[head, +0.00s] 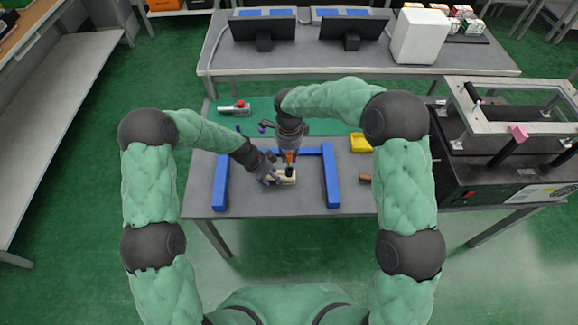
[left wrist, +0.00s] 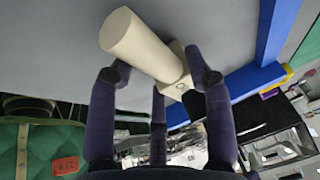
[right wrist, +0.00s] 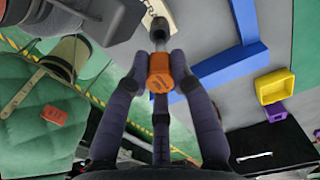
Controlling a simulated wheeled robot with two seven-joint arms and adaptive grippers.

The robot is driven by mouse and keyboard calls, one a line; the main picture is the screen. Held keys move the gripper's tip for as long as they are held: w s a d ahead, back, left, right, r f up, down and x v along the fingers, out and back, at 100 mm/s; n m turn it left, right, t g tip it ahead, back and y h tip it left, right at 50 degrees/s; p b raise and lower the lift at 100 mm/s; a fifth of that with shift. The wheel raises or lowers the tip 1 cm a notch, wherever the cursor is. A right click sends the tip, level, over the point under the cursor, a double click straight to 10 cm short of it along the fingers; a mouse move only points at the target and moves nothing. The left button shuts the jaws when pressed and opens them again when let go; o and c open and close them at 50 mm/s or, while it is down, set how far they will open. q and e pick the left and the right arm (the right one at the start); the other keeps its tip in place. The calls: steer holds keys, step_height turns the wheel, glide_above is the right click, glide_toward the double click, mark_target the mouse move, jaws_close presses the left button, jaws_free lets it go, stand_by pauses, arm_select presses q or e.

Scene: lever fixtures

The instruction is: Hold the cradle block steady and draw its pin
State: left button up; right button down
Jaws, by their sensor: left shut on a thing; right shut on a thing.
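The cream cradle block (head: 287,181) is low at the middle of the table, between the blue bars. My left gripper (head: 271,176) is shut on it from the left. In the left wrist view the block's round cream end (left wrist: 138,42) sticks out past the fingers. The pin has an orange head (right wrist: 160,72) and a dark lower part (right wrist: 160,30). My right gripper (head: 290,155) is shut on the orange head, above the block. A cream part of the block shows just beyond the dark end; I cannot tell how deep the pin sits in it.
A blue U-shaped frame (head: 332,176) lies around the work spot. A yellow bin (head: 361,143) and a small brown piece (head: 365,178) are to the right. A fixture with a red button (head: 240,105) is at the back left. A large black machine (head: 500,165) stands far right.

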steer(key=shift+r, duration=0.45)
steer(key=shift+r, duration=0.1)
steer(key=shift+r, duration=0.9)
arm_select(q)
steer(key=o, duration=1.4)
steer(key=shift+c, duration=0.2)
steer(key=v, duration=1.2)
steer(key=shift+s+f, duration=0.1)
arm_select(e)
steer(key=shift+s+f, duration=0.1)
